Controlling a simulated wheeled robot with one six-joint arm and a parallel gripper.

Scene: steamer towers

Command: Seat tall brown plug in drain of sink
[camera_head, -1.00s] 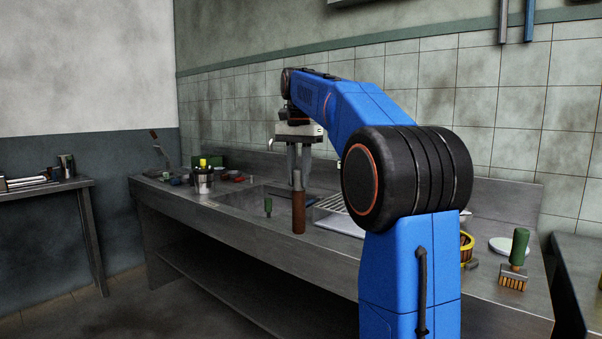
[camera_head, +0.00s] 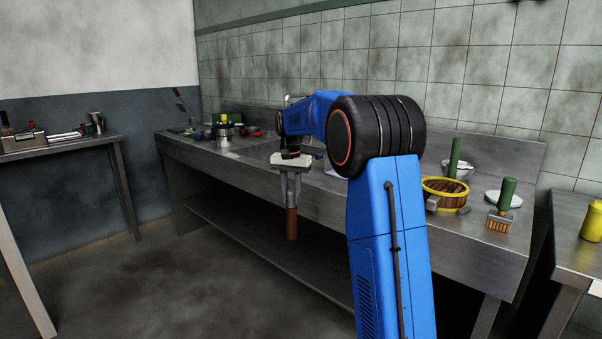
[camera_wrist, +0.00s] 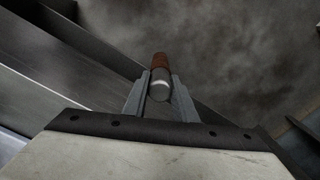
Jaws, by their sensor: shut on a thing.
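My gripper (camera_head: 291,195) is shut on the tall brown plug (camera_head: 291,224), near its grey metal upper end. The plug hangs upright below the fingers, in front of the counter's front edge. In the wrist view the plug (camera_wrist: 160,64) shows its rounded metal end between the fingertips (camera_wrist: 160,88), with the brown part beyond and grey floor behind it. The sink (camera_head: 262,150) lies in the counter behind my gripper and is largely hidden by my arm. Its drain cannot be made out.
The steel counter (camera_head: 450,236) runs along the tiled wall. A yellow-rimmed basket (camera_head: 445,192), a brush (camera_head: 501,212) and a white plate (camera_head: 503,199) stand at the right. The floor in front is clear.

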